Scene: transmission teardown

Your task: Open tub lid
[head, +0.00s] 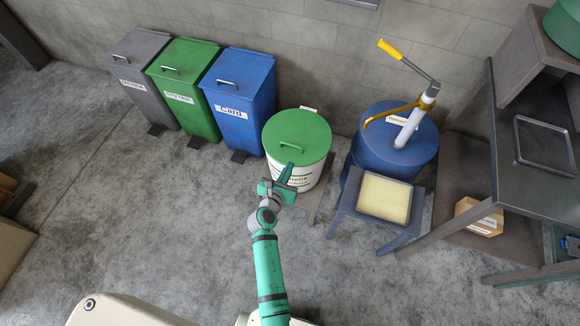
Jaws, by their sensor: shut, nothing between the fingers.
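A small handle shows on the lid. My gripper (286,174) is shut and empty at the front of the tub, in front of its label and just below the lid's near edge. I cannot tell whether the fingertips touch the tub or lid. My gripper hides part of the label.
Grey (143,77), green (183,88) and blue (240,98) bins stand to the left. A blue drum (398,160) with a hand pump (419,120) and a stool with a yellowish tray (385,198) stand to the right. A dark bench (535,185) is far right.

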